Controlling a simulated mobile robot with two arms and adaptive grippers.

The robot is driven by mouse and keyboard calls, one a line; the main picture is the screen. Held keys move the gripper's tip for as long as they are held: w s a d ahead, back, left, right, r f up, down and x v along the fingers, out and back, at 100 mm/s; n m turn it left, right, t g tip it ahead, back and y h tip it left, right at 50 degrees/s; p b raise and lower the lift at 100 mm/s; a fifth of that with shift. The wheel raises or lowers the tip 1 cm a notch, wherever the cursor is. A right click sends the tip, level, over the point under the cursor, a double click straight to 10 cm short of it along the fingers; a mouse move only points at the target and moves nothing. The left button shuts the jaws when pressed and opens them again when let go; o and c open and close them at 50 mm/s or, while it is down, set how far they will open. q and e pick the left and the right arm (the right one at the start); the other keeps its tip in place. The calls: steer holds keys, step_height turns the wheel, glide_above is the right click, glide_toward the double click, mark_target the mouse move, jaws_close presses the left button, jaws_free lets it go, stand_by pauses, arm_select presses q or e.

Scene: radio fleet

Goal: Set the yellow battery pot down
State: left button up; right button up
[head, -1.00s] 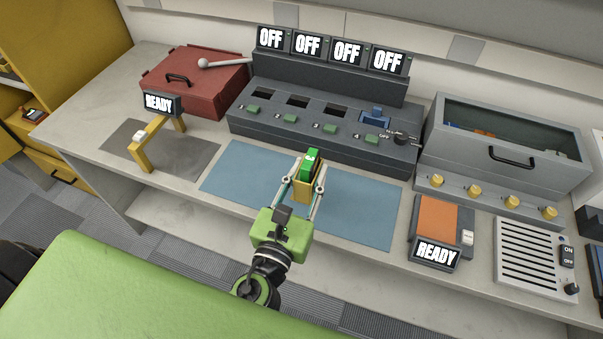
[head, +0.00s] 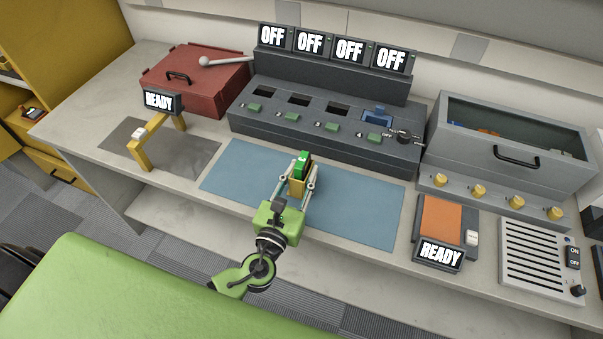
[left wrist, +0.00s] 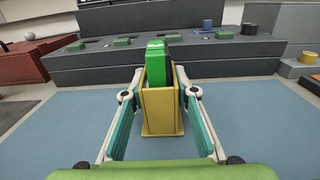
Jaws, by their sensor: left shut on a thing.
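The yellow battery pot (head: 297,187) is upright over the blue mat (head: 350,203), with a green battery (head: 303,163) standing in it. My left gripper (head: 300,185) is shut on the pot, one finger on each side. In the left wrist view the pot (left wrist: 161,112) sits between the fingers, with the green battery (left wrist: 155,68) and a dark piece beside it rising above the rim. The pot's base appears at or very near the mat (left wrist: 60,125); I cannot tell whether it touches. My right gripper is not in view.
A grey charging unit (head: 320,140) with several slots and OFF screens stands behind the mat. The mat's right half is clear.

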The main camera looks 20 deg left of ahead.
arm_select(q)
steer(key=shift+r, duration=0.1)
steer(key=o, duration=1.2)
steer(key=shift+f, duration=0.2)
steer(key=shift+r, duration=0.15)
